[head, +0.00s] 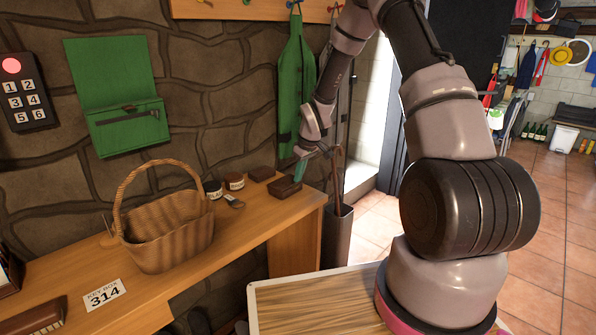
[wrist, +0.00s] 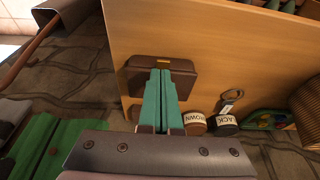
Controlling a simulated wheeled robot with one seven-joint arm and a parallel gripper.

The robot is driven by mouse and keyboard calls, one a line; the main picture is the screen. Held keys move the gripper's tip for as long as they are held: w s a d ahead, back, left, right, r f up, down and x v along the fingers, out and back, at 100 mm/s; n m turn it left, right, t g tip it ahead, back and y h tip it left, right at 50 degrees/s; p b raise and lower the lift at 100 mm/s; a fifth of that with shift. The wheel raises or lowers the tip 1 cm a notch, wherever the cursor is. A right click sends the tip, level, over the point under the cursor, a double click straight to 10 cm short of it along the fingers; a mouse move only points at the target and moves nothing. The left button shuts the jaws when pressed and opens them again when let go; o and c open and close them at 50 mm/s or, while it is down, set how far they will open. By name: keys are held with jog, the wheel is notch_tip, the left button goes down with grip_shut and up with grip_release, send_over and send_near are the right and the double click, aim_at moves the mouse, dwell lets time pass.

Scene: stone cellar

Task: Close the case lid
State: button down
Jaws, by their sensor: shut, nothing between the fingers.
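A small dark brown case (head: 284,187) lies on the wooden table near its right end. In the wrist view the case (wrist: 189,80) sits under my fingertips, partly hidden by them. I cannot tell how its lid stands. My gripper (head: 299,170), with green fingers, points down at the case. In the wrist view my gripper (wrist: 161,75) has its fingers together with nothing between them. The fingertips look close to the case; I cannot tell whether they touch it. A green wall box (head: 120,90) hangs with its flap up.
On the table (head: 250,232) are a wicker basket (head: 170,236), two polish jars (head: 234,182), a flat brown block (head: 261,173) and a number card (head: 102,295). A tall stand (head: 337,235) is beside the table's right end. A green apron (head: 294,85) hangs behind.

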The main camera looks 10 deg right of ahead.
jog(key=shift+s+d+f, duration=0.15)
jog(key=shift+f, duration=0.05)
jog(key=shift+s+d+f+t+y, duration=0.1)
jog(key=shift+d+f+t+y, duration=0.05)
jog(key=shift+t+y, duration=0.2)
jog(key=shift+s+f+t+y, duration=0.2)
jog(key=shift+f+t+y, duration=0.45)
jog(key=shift+t, duration=0.4)
jog(key=shift+s+d+f+t+y, duration=0.15)
jog(key=shift+f+t+y, duration=0.15)
jog(key=shift+f+t, duration=0.25)
jog(key=shift+s+f, duration=0.15)
jog(key=shift+f, duration=0.65)
jog(key=shift+w, duration=0.2)
